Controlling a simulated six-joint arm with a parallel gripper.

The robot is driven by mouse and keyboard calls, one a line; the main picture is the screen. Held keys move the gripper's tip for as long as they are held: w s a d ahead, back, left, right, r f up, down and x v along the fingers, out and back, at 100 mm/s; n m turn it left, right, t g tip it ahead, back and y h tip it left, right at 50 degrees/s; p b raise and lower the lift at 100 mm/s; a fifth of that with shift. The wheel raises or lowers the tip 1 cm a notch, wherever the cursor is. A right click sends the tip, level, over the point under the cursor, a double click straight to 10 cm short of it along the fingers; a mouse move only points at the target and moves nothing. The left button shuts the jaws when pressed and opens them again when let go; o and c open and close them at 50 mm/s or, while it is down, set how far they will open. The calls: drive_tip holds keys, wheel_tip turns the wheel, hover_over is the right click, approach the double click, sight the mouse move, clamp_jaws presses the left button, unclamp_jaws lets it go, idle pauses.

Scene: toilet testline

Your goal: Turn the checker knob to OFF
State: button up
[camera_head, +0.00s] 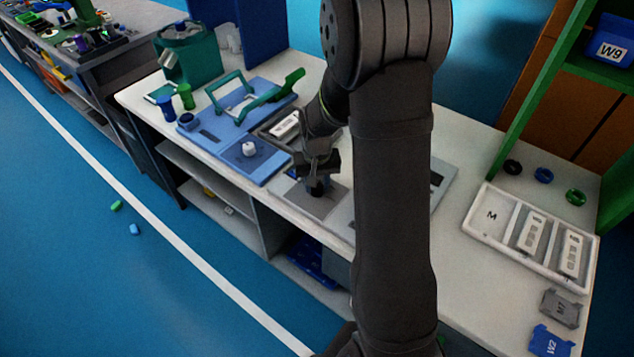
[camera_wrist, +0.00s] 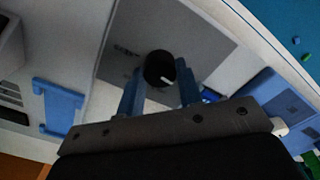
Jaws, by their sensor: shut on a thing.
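The checker knob (camera_wrist: 158,66) is a round black knob with a short white mark, on a grey panel (camera_wrist: 190,36). In the wrist view the mark lies toward the knob's lower right. My gripper (camera_wrist: 160,80) has its two blue fingers on either side of the knob and is shut on it. Small dark lettering stands left of the knob, too blurred to read. In the head view my gripper (camera_head: 317,180) points down at the grey panel (camera_head: 312,203), and the knob there is mostly hidden by the gripper.
A blue fixture (camera_head: 215,142) with a green clamp (camera_head: 275,92) stands left of the panel. A white tray (camera_head: 480,232) with compartments lies at the right. Grey and blue parts (camera_head: 552,341) lie near the table's right end. Green shelving (camera_head: 535,90) rises behind.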

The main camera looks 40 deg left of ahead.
idle(0.4)
drive_tip(key=o, duration=1)
drive_tip(key=shift+c, duration=0.2)
wheel_tip(320, 180, up, 18)
drive_tip(key=shift+f, duration=0.25)
drive_tip(key=shift+f, duration=0.15)
wheel_tip(320, 180, down, 17)
drive_tip(key=shift+f, duration=0.15)
idle(0.5)
